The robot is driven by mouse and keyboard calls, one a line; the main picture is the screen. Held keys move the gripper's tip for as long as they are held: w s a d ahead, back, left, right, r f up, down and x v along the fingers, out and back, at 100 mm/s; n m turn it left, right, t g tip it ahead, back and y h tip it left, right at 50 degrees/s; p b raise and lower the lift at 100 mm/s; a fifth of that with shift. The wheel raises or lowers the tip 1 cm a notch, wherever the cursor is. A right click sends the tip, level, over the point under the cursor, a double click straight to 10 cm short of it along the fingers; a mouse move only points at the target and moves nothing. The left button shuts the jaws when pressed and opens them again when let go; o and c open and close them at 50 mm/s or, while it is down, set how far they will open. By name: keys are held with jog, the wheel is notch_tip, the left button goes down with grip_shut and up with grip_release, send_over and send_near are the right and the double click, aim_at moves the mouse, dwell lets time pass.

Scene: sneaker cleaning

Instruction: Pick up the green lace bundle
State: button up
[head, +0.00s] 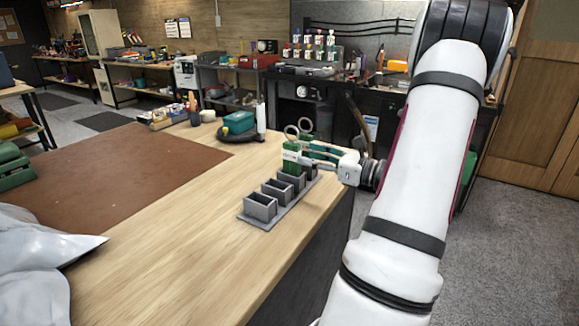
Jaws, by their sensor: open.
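The green lace bundle (290,159) stands upright in a compartment toward the far end of a grey holder (254,220) on the wooden table. It has a pale band, and a beige loop shows above it. My gripper (308,153) comes in from the right, its fingers pointing left at the bundle's height. The jaws are open, with the fingertips at or very near the bundle's right side. I cannot tell whether they touch it or reach around it. The bundle's lower end is hidden in the holder.
Nearer compartments of the holder (260,207) look empty. A second beige loop (305,125) shows behind the fingers. A brown mat (120,180) lies left; the wooden tabletop (170,255) in front is clear.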

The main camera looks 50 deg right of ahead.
aim_at(300, 153)
jog(key=shift+w+f, duration=0.15)
jog(key=shift+w, duration=3.3)
grip_shut()
